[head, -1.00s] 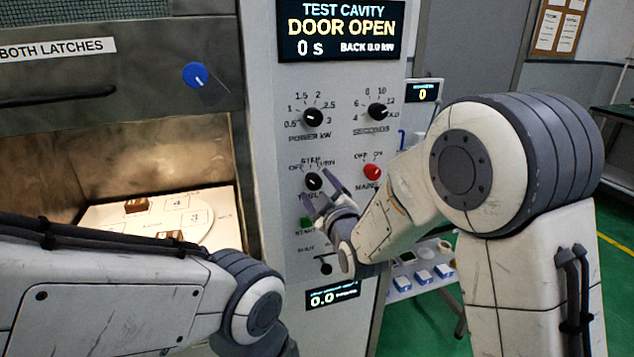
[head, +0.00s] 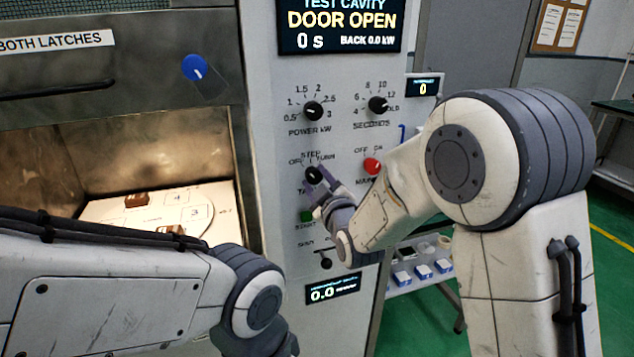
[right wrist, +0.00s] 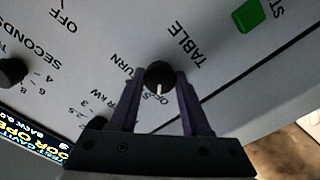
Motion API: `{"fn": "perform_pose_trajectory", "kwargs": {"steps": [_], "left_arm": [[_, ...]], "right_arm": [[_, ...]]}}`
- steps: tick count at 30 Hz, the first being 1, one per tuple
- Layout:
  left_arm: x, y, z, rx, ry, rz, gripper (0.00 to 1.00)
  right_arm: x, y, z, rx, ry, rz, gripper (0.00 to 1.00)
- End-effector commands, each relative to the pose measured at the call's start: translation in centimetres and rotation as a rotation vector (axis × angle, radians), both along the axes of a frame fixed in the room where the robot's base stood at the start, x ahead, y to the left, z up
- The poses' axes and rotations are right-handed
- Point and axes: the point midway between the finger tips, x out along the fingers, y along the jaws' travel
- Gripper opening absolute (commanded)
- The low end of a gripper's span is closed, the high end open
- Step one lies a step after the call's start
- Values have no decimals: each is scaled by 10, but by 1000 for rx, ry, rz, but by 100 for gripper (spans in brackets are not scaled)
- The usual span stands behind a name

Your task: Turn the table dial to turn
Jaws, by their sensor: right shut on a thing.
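The black table dial (head: 313,174) sits on the grey control panel below the power knob, with OFF, STEP and TURN printed around it. In the right wrist view the dial (right wrist: 159,75) lies between the two purple fingers of my right gripper (right wrist: 159,88), which is shut on it. Its white pointer mark points down toward the gripper's palm in that view. In the head view my right gripper (head: 322,185) reaches the dial from the lower right and partly hides its label. My left arm crosses the lower left; its fingers are out of view.
The power knob (head: 313,111) and seconds knob (head: 377,105) are above, and the red mains knob (head: 372,166) is close at right. A green start button (head: 306,216) is just below. The open cavity with a marked turntable (head: 165,211) is at left. The display (head: 339,27) reads DOOR OPEN.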

Motion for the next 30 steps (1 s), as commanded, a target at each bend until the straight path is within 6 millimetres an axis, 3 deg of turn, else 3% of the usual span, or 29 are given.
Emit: {"fn": "perform_pose_trajectory", "kwargs": {"steps": [30], "left_arm": [[0,0,-97,0,0,0,50]], "right_arm": [[-1,0,-5,842,273,1,0]]}}
